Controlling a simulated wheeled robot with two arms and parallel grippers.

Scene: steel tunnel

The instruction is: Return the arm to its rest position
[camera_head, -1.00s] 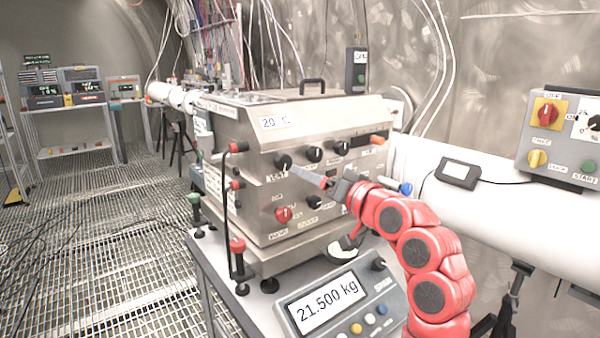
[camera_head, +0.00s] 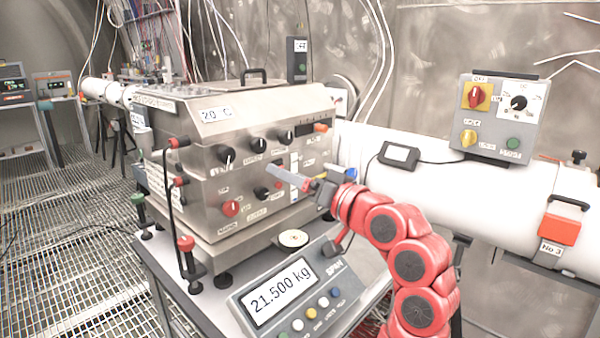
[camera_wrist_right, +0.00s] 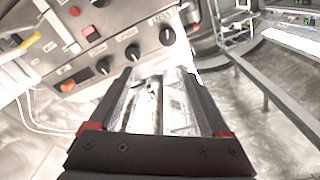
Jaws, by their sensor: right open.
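My right arm is red and reaches up from the bottom right of the head view. My right gripper (camera_head: 284,178) is in front of the steel box's (camera_head: 205,190) knobbed front face, pointing left. In the right wrist view the gripper (camera_wrist_right: 158,74) shows two dark fingers spread apart with nothing between them. The box's panel with several black knobs (camera_wrist_right: 133,53) shows beyond the fingertips. I cannot tell whether a finger touches the panel. My left gripper is not in view.
A scale display (camera_head: 282,290) reading 21.500 kg stands below the box, beside a small round dish (camera_head: 293,239). A white pipe (camera_head: 480,190) runs behind the arm, carrying a grey control box (camera_head: 500,115) and a red-orange device (camera_head: 560,230). The grated floor (camera_head: 70,240) at left is open.

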